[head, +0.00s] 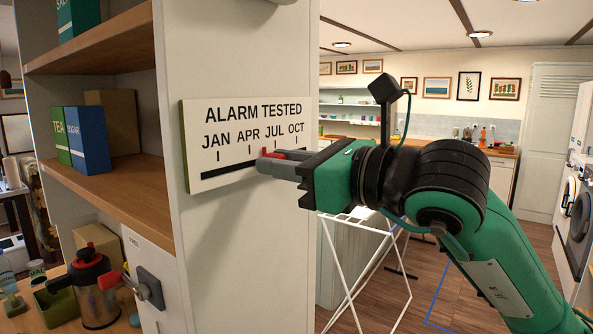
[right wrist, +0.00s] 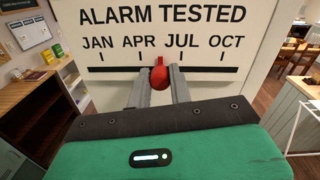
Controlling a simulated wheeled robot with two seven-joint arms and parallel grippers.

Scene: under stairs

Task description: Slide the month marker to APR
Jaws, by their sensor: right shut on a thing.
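The white ALARM TESTED board (head: 235,115) is fixed to the end panel of the shelf unit and carries the labels JAN, APR, JUL and OCT above a black slot (right wrist: 108,69). The red month marker (right wrist: 159,74) sits in the slot. Its pointer is between the APR and JUL ticks, roughly midway. My right gripper (head: 270,162) is shut on the marker's knob, one finger on each side in the right wrist view. The fingers hide part of the slot in the head view. My left gripper is not in view.
Wooden shelves (head: 110,195) with green and blue boxes (head: 88,140) stand left of the panel. Below are a metal jug (head: 95,295) and a grey fitting (head: 150,288) jutting from the panel. A white rack (head: 355,285) stands behind my right arm.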

